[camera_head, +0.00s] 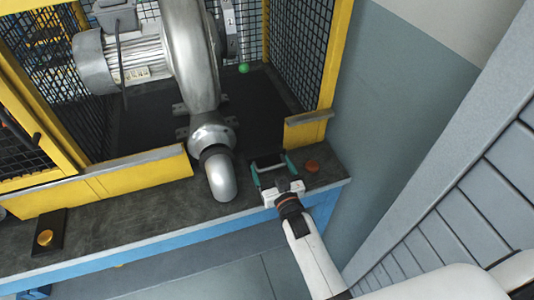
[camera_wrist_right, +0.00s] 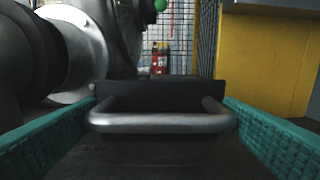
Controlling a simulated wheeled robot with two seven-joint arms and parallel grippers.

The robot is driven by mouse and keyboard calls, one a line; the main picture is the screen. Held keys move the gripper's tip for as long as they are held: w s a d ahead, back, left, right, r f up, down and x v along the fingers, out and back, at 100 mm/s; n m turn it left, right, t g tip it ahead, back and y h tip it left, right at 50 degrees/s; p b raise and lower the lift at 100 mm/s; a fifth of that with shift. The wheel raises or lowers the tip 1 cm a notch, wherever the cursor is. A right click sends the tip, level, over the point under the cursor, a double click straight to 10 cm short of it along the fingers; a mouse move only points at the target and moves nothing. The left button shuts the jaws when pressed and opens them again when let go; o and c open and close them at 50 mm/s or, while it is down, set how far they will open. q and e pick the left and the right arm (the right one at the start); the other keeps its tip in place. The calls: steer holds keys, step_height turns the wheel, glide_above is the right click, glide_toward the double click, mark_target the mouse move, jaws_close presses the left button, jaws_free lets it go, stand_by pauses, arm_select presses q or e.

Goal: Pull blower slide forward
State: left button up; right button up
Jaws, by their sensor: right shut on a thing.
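The blower slide shows as a dark plate (camera_wrist_right: 160,90) with a grey metal bar handle (camera_wrist_right: 160,123) across its front in the right wrist view. In the head view the dark slide plate (camera_head: 266,158) sits on the bench to the right of the blower's outlet pipe. My right gripper (camera_head: 269,174) reaches in from the front with its teal fingers on either side of the handle. It is shut on the handle, with a finger at each end of the bar. My left gripper is not in view.
The silver blower (camera_head: 192,60) and its downturned outlet pipe (camera_head: 220,175) stand close to the left of my gripper. Yellow-framed mesh guards (camera_head: 340,50) rise behind. The bench's blue front edge (camera_head: 190,237) is nearby.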

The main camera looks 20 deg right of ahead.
steer(key=shift+s, duration=1.2)
steer(key=shift+w+f, duration=0.1)
steer(key=o, duration=1.2)
steer(key=shift+c, duration=0.2)
steer(key=s+b, duration=0.1)
steer(key=s, duration=1.1)
steer(key=shift+d, duration=0.25)
steer(key=s+f+g, duration=0.3)
steer(key=s+f, duration=0.1)
steer(key=f, duration=0.6)
steer(key=s+a+f+n+g, duration=0.1)
steer(key=s+f+g, duration=0.25)
steer(key=f, duration=0.65)
steer(key=s+f+g, duration=0.3)
steer(key=s+f, duration=0.2)
steer(key=f, duration=0.5)
steer(key=s+d+f+g, duration=0.3)
steer(key=s+f, duration=0.3)
steer(key=s, duration=0.4)
steer(key=s+d+f+n+g, duration=0.1)
steer(key=s+d+f+g, duration=0.2)
steer(key=s+f, duration=0.3)
steer(key=s+g, duration=0.1)
steer(key=s, duration=0.4)
steer(key=shift+d+f+h, duration=0.3)
steer(key=shift+d, duration=0.1)
